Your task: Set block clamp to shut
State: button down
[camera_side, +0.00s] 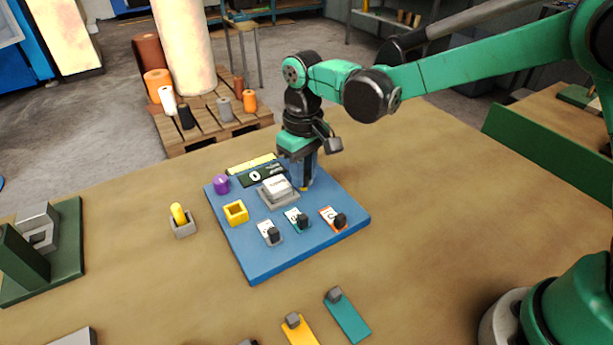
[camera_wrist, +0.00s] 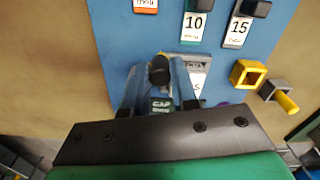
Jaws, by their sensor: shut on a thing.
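My gripper (camera_side: 303,176) points down at the back right of the blue board (camera_side: 262,262). In the wrist view my gripper (camera_wrist: 157,92) has its two fingers close on either side of a black round knob (camera_wrist: 159,70), and it is shut on it. A dark label with white letters lies just below the knob; I cannot read it surely. In the side view my fingers hide the knob. Beside them is a grey block with a white top (camera_side: 277,187), partly seen in the wrist view (camera_wrist: 197,66). I cannot tell which part is the block clamp or how it is set.
The board also carries a purple knob (camera_side: 221,184), a yellow square frame (camera_side: 236,212), a display (camera_side: 262,175) and three tagged dark switches along the front. A grey holder with a yellow handle (camera_side: 180,218) stands left. Teal (camera_side: 348,318) and yellow (camera_side: 299,329) strips lie in front.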

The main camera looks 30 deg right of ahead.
aim_at(286, 179)
jog(key=m, duration=0.2)
jog(key=w+a+m, duration=0.1)
jog(key=m, duration=0.2)
jog(key=shift+w+a+m, duration=0.15)
jog(key=shift+w+m, duration=0.15)
jog(key=shift+w, duration=0.1)
jog(key=shift+w+a+m, duration=0.1)
jog(key=shift+w+m, duration=0.3)
jog(key=shift+m, duration=0.7)
jog(key=shift+w+a+m, duration=0.1)
jog(key=shift+w+m, duration=0.3)
jog(key=shift+m, duration=0.7)
jog(key=c, duration=0.7)
grip_release()
jog(key=shift+r, duration=2.85)
